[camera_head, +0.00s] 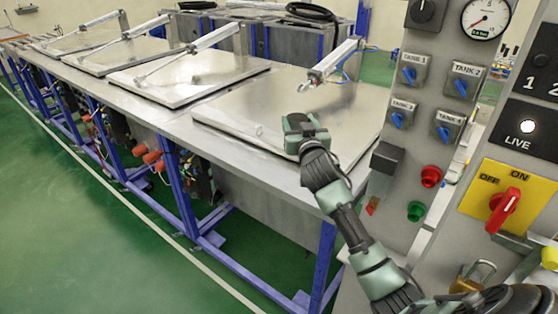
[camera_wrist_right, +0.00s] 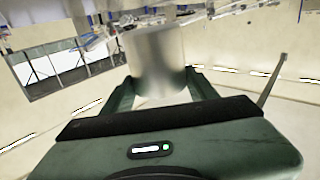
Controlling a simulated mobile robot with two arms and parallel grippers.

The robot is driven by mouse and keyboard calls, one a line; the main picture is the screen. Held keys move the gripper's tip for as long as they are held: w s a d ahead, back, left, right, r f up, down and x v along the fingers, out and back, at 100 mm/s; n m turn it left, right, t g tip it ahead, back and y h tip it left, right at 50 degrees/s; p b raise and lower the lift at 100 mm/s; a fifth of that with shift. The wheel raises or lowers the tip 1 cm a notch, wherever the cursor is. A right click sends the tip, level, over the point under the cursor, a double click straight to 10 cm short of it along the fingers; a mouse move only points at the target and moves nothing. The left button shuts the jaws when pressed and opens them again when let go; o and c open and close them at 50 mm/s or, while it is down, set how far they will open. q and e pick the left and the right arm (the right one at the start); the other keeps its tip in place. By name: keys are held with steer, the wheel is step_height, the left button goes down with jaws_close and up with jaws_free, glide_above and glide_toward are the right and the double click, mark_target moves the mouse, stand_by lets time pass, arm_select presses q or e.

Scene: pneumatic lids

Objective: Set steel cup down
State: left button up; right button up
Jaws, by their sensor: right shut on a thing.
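The steel cup (camera_wrist_right: 153,58) is a plain, shiny cylinder between the two fingers of my right gripper (camera_wrist_right: 158,88) in the right wrist view. My right gripper is shut on it. In the head view my right gripper (camera_head: 299,124) is over the nearest steel lid (camera_head: 255,108), near its front right part. The cup is hidden behind the gripper there, so I cannot tell whether it touches the lid. My left gripper is in neither view.
A pneumatic cylinder (camera_head: 333,60) reaches over the nearest lid's back edge. More lids (camera_head: 190,75) with cylinders line the bench to the left. A control panel (camera_head: 430,95) with blue knobs stands close to the right of my arm. Much of the nearest lid is bare.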

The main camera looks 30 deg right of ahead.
step_height(320, 180, down, 16)
steer(key=shift+r+b, duration=0.15)
steer(key=shift+b, duration=0.35)
steer(key=o, duration=1.4)
